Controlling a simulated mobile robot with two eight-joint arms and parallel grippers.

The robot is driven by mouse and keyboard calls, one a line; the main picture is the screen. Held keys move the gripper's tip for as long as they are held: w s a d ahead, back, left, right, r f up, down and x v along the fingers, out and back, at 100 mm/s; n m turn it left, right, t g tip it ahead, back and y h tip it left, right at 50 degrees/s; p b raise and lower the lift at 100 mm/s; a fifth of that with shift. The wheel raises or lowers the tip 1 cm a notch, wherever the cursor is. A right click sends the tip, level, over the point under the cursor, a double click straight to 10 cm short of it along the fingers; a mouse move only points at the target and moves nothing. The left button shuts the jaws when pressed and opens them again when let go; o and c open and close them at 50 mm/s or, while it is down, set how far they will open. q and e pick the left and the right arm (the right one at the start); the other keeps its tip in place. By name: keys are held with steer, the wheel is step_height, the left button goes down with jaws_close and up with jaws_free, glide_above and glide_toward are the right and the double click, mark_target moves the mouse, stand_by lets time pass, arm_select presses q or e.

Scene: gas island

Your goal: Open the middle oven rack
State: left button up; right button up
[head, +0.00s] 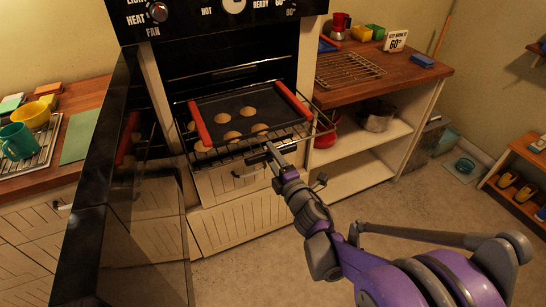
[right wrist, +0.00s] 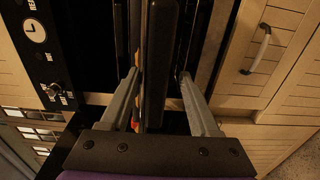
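A wire oven rack (head: 312,136) sticks out of the open oven (head: 235,62). On it lies a dark baking tray (head: 240,100) with red side handles and several round pale pieces. A higher rack (head: 228,72) shows inside the oven. My right gripper (head: 268,152) is at the front edge of the pulled-out rack. In the right wrist view its two fingers (right wrist: 157,78) stand apart on either side of a dark bar (right wrist: 160,60). A gap shows beside the bar; firm contact cannot be made out. My left gripper is not in view.
The black oven door (head: 95,190) stands open at the left. Drawers (head: 235,180) lie below the rack. A wooden shelf unit with a wire cooling rack (head: 348,70) and a pot (head: 378,116) stands at the right. The floor (head: 400,215) at the right is mostly clear.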

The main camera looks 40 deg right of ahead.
steer(key=v, duration=1.1)
steer(key=shift+p, duration=0.35)
steer(key=shift+a+r, duration=0.1)
steer(key=shift+r, duration=0.05)
